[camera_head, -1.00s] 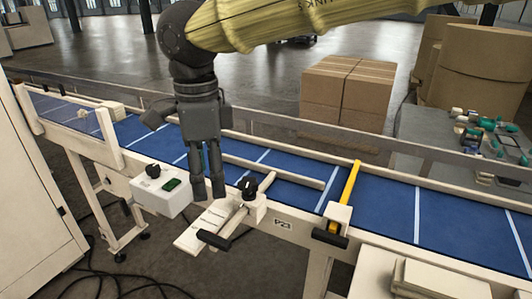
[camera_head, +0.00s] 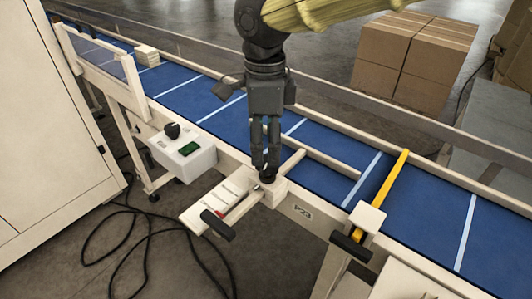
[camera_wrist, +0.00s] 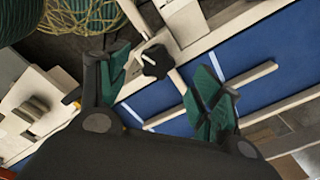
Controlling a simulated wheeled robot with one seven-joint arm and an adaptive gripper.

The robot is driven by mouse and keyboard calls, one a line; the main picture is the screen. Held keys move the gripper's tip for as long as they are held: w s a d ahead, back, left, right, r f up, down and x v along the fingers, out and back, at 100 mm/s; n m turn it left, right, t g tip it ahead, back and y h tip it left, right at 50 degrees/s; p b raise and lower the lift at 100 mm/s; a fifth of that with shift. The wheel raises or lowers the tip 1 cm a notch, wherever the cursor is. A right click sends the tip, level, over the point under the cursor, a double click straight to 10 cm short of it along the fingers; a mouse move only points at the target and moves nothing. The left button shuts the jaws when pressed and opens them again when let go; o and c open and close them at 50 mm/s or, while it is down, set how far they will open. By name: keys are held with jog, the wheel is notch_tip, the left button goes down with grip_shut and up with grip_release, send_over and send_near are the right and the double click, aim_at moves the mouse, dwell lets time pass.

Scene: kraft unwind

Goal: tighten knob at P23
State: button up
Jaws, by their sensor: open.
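The black lobed knob (camera_wrist: 155,61) sits on a cream block (camera_head: 278,190) at the conveyor's near rail, above the P23 label (camera_head: 302,211). In the head view the knob (camera_head: 268,178) is mostly hidden at my fingertips. My gripper (camera_head: 265,168) points down over it. In the wrist view my gripper (camera_wrist: 163,82) is open, its green-padded fingers apart on either side of the knob, with nothing between the pads. I cannot tell whether the fingertips reach down to the knob's height.
A control box (camera_head: 183,154) with a dark knob and green display stands left of the block. A black-ended handle (camera_head: 218,224) sticks out in front. A yellow bar (camera_head: 382,180) crosses the blue belt (camera_head: 335,185) at right. Cardboard boxes (camera_head: 413,60) stand behind; cables lie on the floor.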

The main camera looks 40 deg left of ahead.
aim_at(265, 162)
jog(key=shift+s+f, duration=0.15)
jog(key=shift+f, duration=2.05)
jog(key=shift+r+p, duration=0.1)
jog(key=shift+p, duration=0.2)
jog(key=c, duration=1.1)
